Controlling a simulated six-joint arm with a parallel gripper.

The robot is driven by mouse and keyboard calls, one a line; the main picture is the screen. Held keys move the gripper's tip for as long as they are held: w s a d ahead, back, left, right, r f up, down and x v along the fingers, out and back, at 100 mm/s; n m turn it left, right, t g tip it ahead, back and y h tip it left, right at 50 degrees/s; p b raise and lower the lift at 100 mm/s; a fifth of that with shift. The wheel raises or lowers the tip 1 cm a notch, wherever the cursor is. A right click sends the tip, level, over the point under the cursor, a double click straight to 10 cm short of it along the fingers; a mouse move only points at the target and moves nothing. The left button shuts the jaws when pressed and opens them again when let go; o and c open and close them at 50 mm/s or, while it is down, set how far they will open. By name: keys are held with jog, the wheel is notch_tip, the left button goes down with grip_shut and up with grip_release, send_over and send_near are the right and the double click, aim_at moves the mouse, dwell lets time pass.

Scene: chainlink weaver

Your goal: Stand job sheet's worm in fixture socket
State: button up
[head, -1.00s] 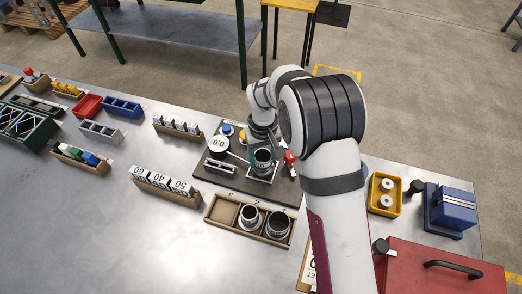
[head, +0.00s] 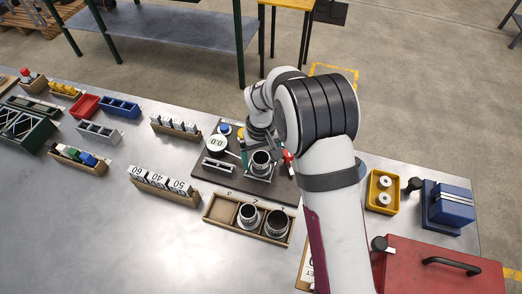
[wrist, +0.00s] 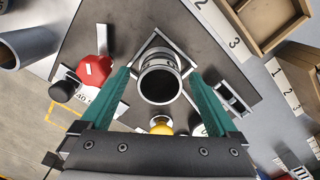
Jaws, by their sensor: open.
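A dark metal ring-shaped worm (head: 261,163) stands upright in the square-framed fixture socket (head: 249,174) on the dark fixture plate (head: 224,184). In the wrist view the worm (wrist: 160,78) is seen from above, its open bore facing me, inside the metal frame. My gripper (wrist: 160,88) is open, with one green finger on each side of the worm and a gap visible on both sides. The job sheet (head: 306,268) is mostly hidden behind my arm, so I cannot read it.
A wooden tray (head: 217,222) with numbered compartments holds two other worms (head: 248,215) (head: 277,222); compartment 3 is empty. A dial gauge (head: 216,144), a red knob (wrist: 95,70) and a yellow button (wrist: 161,128) sit near the socket. Number-card racks (head: 164,190) stand left.

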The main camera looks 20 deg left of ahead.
notch_tip(320, 180, up, 16)
jog(key=shift+f, duration=0.25)
jog(key=s+d+r+m, duration=0.4)
jog(key=s+d+r, duration=0.15)
jog(key=d, duration=0.45)
jog(key=s+d+f+m+y, duration=0.1)
jog(key=s+d+m, duration=0.3)
jog(key=s, duration=0.6)
jog(key=s+d+f+m, duration=0.2)
jog(key=s+d+m, duration=0.2)
jog(key=s, duration=0.6)
jog(key=shift+d+m+y, duration=0.4)
jog(key=shift+d, duration=0.65)
jog(key=shift+f, duration=0.1)
